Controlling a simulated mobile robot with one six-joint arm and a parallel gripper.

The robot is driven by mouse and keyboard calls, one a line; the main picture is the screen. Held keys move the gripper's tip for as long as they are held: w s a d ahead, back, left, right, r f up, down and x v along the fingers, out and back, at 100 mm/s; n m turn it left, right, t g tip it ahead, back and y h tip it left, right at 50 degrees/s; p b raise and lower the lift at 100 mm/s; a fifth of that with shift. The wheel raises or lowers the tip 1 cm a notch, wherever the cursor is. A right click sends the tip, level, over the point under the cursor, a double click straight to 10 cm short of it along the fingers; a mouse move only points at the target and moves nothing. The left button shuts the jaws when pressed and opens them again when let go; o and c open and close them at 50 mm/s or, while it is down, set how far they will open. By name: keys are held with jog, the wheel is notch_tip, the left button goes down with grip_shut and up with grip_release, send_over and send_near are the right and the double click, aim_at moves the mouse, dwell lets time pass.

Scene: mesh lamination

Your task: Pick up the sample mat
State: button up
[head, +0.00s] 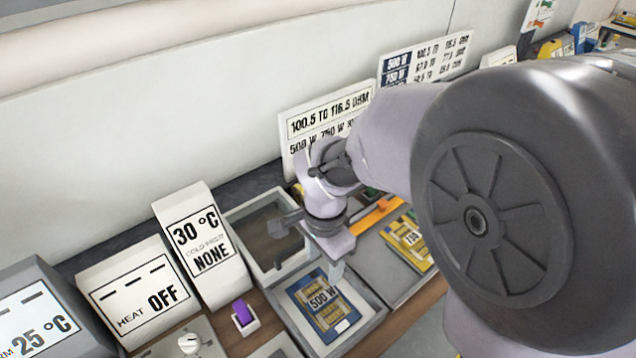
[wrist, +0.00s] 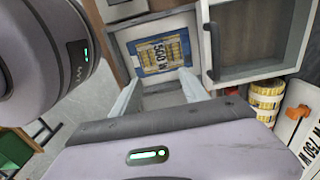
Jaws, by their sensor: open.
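A blue mat with yellow heater strips and a "500 W" label (head: 318,300) lies in a grey tray (head: 366,322) in the lower middle of the head view. It also shows in the wrist view (wrist: 148,52), lying flat between and beyond the fingers. My gripper (head: 337,270) is above the tray, near the mat's upper right edge. In the wrist view my gripper (wrist: 160,78) has its two fingers wide apart and nothing between them. The gap between fingertips and mat is hard to judge. A second mat, labelled "750" (head: 408,238), lies in a tray to the right.
A glass-windowed frame (head: 242,218) adjoins the mat's tray. Displays read "30 °C, NONE" (head: 202,245) and "HEAT OFF" (head: 135,293). A purple switch (head: 243,313) and a knob (head: 189,342) are at lower left. A yellow-banded roll (wrist: 265,100) is beside the frame. Signs (head: 325,118) stand along the wall.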

jog(key=b, duration=0.4)
send_over(322, 297)
jog(key=f, duration=1)
jog(key=shift+s+d+f, duration=0.15)
jog(key=shift+s+f, duration=0.05)
jog(key=shift+f, duration=0.05)
notch_tip(322, 297, down, 5)
jog(key=shift+w+f+b, duration=0.15)
jog(key=shift+f+b, duration=0.05)
jog(key=shift+b, duration=0.75)
jog(key=shift+r, duration=0.15)
jog(key=shift+c, duration=1.1)
grip_shut()
